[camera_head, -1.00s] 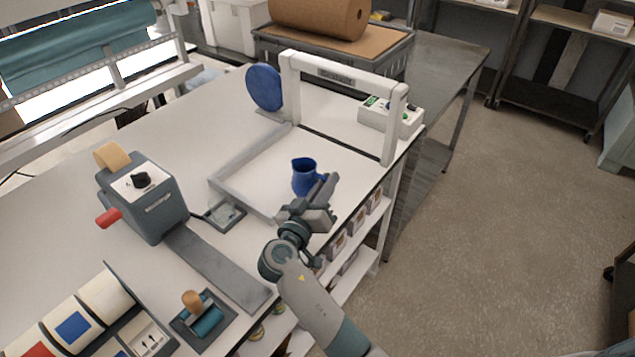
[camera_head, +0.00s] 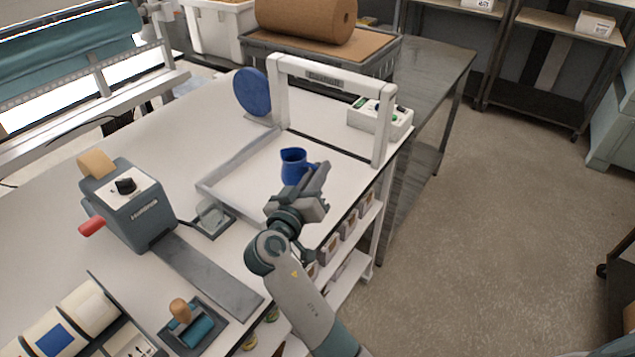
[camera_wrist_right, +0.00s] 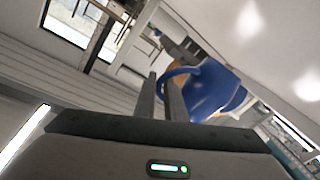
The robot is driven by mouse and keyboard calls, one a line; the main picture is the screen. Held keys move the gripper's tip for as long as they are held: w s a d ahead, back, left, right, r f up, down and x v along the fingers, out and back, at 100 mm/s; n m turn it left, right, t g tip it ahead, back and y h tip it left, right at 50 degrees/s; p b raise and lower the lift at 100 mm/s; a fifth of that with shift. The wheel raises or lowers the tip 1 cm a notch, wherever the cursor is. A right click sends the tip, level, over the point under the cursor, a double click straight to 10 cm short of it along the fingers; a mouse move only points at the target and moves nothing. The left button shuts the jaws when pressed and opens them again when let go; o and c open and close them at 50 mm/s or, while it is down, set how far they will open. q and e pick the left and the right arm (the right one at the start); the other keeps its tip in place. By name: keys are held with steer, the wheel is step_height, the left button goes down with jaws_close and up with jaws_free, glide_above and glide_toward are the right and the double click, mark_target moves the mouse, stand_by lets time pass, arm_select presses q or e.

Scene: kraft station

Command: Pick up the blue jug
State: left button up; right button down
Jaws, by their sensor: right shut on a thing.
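The blue jug (camera_head: 293,167) is upright in the head view, over the white surface inside the grey frame; I cannot tell whether it touches that surface. My right gripper (camera_head: 318,176) is at the jug's right side, shut on its handle. In the right wrist view the jug (camera_wrist_right: 212,92) is just beyond the fingers (camera_wrist_right: 163,98), with its handle loop at the fingertips. The fingers hide part of the jug. My left gripper is not in view.
A white arch (camera_head: 325,78) stands behind the jug, with a blue disc (camera_head: 252,92) on its left and a control box (camera_head: 380,118) on its right. A grey tape machine (camera_head: 128,205) is at the left. The bench's right edge is close to my arm.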

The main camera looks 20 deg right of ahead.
steer(key=d+r+b, duration=0.3)
steer(key=d+r, duration=0.3)
steer(key=d, duration=0.5)
steer(key=shift+s+d+r, duration=0.15)
steer(key=shift+s+r, duration=0.2)
steer(key=shift+d, duration=0.1)
stand_by(0.8)
